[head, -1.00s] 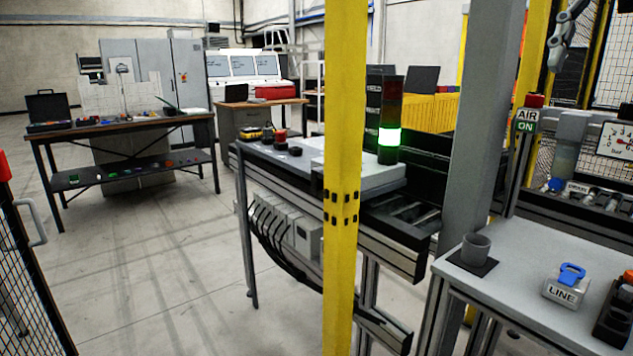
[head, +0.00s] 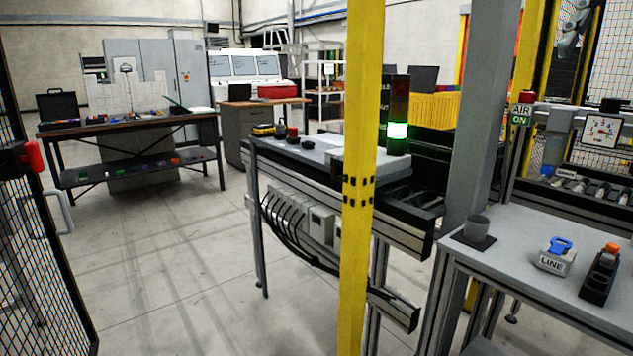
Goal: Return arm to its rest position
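Neither of my grippers shows in the head view, and no part of my arms can be made out with certainty. Whether they hold anything cannot be seen. The view faces a workshop floor with benches and machine fixtures.
A yellow post (head: 361,230) stands upright close in front, with a grey post (head: 477,120) to its right. A mesh gate (head: 40,250) stands at left. Open floor (head: 170,270) lies between gate and yellow post.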

